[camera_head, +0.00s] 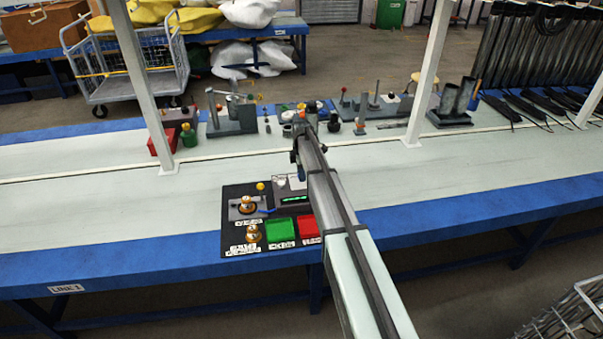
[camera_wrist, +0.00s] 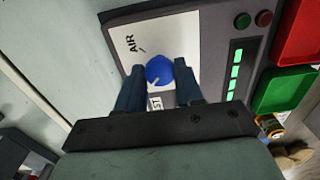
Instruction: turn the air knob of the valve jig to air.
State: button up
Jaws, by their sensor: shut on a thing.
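The valve jig (camera_wrist: 190,32) has a light panel with a round blue air knob (camera_wrist: 159,68). In the wrist view my gripper (camera_wrist: 161,72) has one dark finger on each side of the knob and is shut on it. The AIR label (camera_wrist: 131,44) is up and left of the knob. A second label (camera_wrist: 155,103), partly hidden, shows "ST" below it. A white mark on the knob points down and slightly left, toward that label and away from AIR. In the head view the jig (camera_head: 293,198) is partly covered by my arm, and the knob cannot be made out.
Green lights (camera_wrist: 234,75) glow on the jig. A green tray (camera_head: 281,230) and a red tray (camera_head: 308,226) lie in front of it. Brass-coloured parts (camera_head: 247,203) stand to its left on the black mat (camera_head: 232,215). Tools and fixtures line the bench's back. The bench is clear further right.

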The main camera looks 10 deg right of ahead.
jog(key=c, duration=0.4)
jog(key=shift+m, duration=0.3)
jog(key=m, duration=0.3)
jog(key=shift+m, duration=0.4)
jog(key=m, duration=0.3)
jog(key=shift+m, duration=0.3)
jog(key=m, duration=0.9)
jog(key=shift+m, duration=0.6)
